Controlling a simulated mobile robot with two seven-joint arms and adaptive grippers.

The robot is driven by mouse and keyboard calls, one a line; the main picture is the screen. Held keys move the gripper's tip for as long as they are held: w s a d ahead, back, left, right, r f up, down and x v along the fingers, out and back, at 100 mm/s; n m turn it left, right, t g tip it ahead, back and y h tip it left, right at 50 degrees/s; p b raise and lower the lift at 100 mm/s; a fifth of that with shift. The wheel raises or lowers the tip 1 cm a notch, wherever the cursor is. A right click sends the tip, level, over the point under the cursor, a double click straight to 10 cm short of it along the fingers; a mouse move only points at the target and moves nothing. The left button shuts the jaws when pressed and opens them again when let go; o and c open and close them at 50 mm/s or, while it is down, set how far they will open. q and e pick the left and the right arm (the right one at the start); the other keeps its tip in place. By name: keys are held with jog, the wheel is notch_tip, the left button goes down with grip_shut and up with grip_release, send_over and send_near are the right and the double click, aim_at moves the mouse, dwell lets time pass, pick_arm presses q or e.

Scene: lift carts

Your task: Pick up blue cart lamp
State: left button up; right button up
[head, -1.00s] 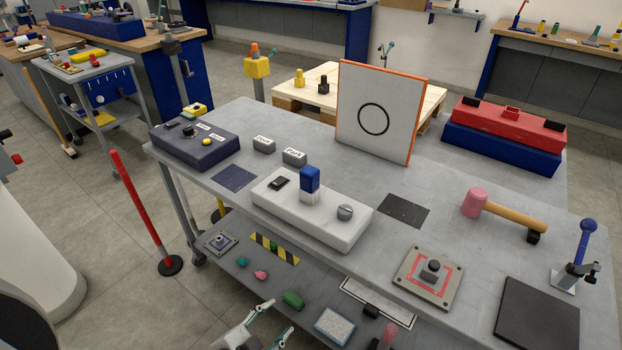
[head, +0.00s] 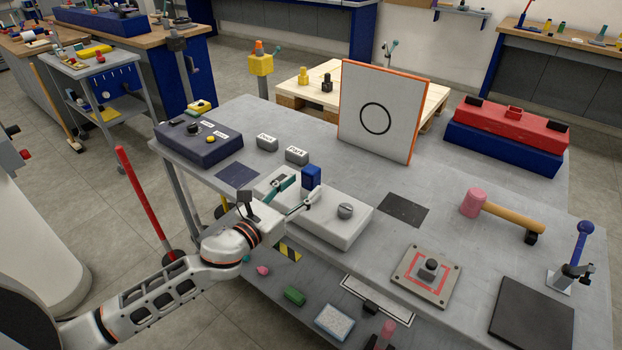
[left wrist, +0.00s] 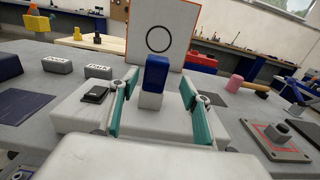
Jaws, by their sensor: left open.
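The blue lamp (head: 311,176) stands upright on the white control box (head: 340,236) on the grey cart. In the left wrist view the lamp (left wrist: 156,74) is a blue block on a white base, in the middle between the fingers. My left gripper (head: 301,196) reaches in from the left over the box. In the left wrist view my left gripper (left wrist: 158,108) is open, with one green-padded finger to each side of the lamp and a gap on both sides. The lamp's white base is hidden by the gripper in the head view. My right gripper is not in view.
On the box are a black switch (left wrist: 95,94) and a grey knob (head: 345,211). Behind the lamp stands an orange-edged panel (head: 395,85). A dark blue control box (head: 197,147) lies left, and a pink mallet (head: 473,203) lies right.

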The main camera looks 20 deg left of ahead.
aim_at(307, 183)
pick_arm(q)
jog(key=w, duration=0.2)
jog(key=w+d+f, duration=0.1)
jog(key=w, duration=0.2)
jog(key=shift+w+d+f, duration=0.15)
jog(key=shift+w, duration=0.15)
jog(key=shift+c, duration=0.3)
grip_shut()
